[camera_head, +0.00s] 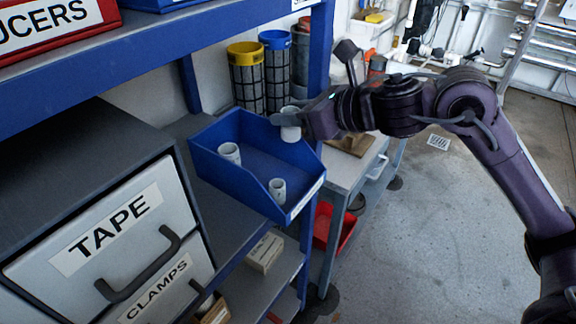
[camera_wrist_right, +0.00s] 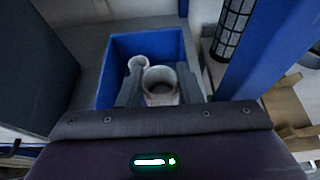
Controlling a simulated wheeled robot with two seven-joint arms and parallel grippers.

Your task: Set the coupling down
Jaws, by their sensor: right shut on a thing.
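My right gripper (camera_head: 287,122) is shut on a white coupling (camera_head: 291,132), a short pipe piece, at the back right of the blue bin (camera_head: 232,187). The held coupling also shows between the fingers in the right wrist view (camera_wrist_right: 160,86), open end up. I cannot tell whether it touches the bin floor. Two other white pieces stand in the bin, one at the left (camera_head: 229,153) and one near the front (camera_head: 278,190). My left gripper is not in view.
The bin sits on a blue-framed shelf beside a grey drawer cabinet (camera_head: 100,150). A blue post (camera_head: 319,60) rises behind the bin. Yellow-rimmed (camera_head: 246,75) and blue-rimmed (camera_head: 275,65) mesh cylinders stand behind it. The middle of the bin floor is clear.

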